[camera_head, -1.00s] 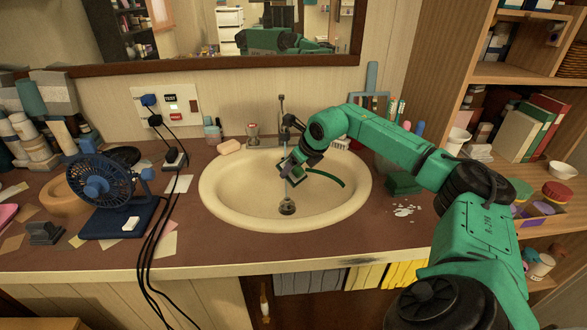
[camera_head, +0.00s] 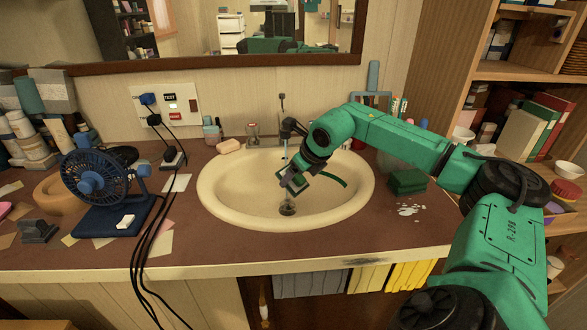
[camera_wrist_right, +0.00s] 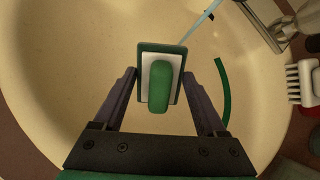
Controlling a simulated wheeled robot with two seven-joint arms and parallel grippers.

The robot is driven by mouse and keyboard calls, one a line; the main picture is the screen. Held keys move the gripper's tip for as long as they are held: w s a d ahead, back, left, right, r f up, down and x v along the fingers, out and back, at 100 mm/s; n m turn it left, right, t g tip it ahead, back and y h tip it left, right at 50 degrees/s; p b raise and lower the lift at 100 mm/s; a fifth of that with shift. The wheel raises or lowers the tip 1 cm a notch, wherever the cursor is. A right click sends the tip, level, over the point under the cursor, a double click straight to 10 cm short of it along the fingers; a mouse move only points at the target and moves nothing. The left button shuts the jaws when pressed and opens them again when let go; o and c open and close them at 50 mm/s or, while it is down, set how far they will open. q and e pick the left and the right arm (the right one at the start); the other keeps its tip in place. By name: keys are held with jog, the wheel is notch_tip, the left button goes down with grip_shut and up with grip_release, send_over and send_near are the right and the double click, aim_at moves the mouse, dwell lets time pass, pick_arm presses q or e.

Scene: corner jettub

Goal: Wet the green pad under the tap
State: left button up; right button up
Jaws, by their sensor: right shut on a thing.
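My right gripper (camera_head: 294,182) is low inside the cream basin (camera_head: 225,205), shut on the green pad (camera_wrist_right: 146,106). In the right wrist view the pad has a white plate and a rounded green handle (camera_wrist_right: 160,87) facing the camera, between the two fingers. The tap (camera_head: 290,127) stands at the basin's back. A thin pale-blue stream of water (camera_wrist_right: 199,27) runs down to the pad's upper right corner in the wrist view; whether it touches the pad or passes behind it I cannot tell. My left gripper is not in view.
A green strip (camera_head: 328,179) lies in the basin right of my gripper. Soap (camera_head: 229,146) sits at the back left rim, and a white-bristled brush (camera_wrist_right: 300,82) at the right. A blue fan (camera_head: 97,185) and hanging black cables (camera_head: 160,225) are left; folded green cloths (camera_head: 407,181) are right.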

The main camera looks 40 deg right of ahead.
dwell(0.4)
jog(key=s+a+r+b, duration=0.1)
jog(key=s+a+r, duration=0.3)
jog(key=r, duration=0.1)
jog(key=shift+s, duration=0.25)
dwell(0.6)
